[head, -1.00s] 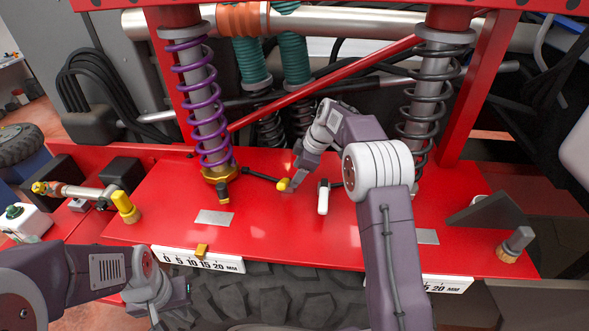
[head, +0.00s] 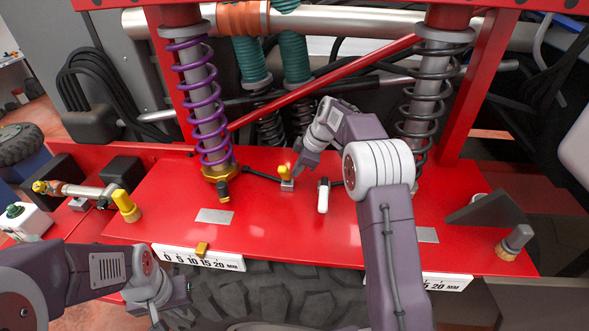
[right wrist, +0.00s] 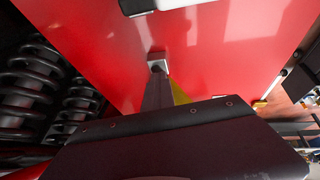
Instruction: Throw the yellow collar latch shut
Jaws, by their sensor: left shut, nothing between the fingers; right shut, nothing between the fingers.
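The yellow collar (head: 216,173) sits at the foot of the purple spring. A black lever (head: 262,175) runs right from it to a yellow knob (head: 284,170), which stands just above a small grey block (head: 287,185) on the red plate. My right gripper (head: 300,170) is shut and empty, close to the right of the knob; I cannot tell if they touch. In the right wrist view the grey block (right wrist: 157,58) shows beyond the finger, with a piece of yellow (right wrist: 180,94) partly hidden beside it. My left gripper (head: 178,298) is shut and empty at the front edge.
A white-handled lever (head: 323,196) stands right of the block, near my right arm. The black spring (head: 424,100) rises behind that arm. A scale (head: 198,259) with a yellow pointer (head: 202,248) lies along the front edge.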

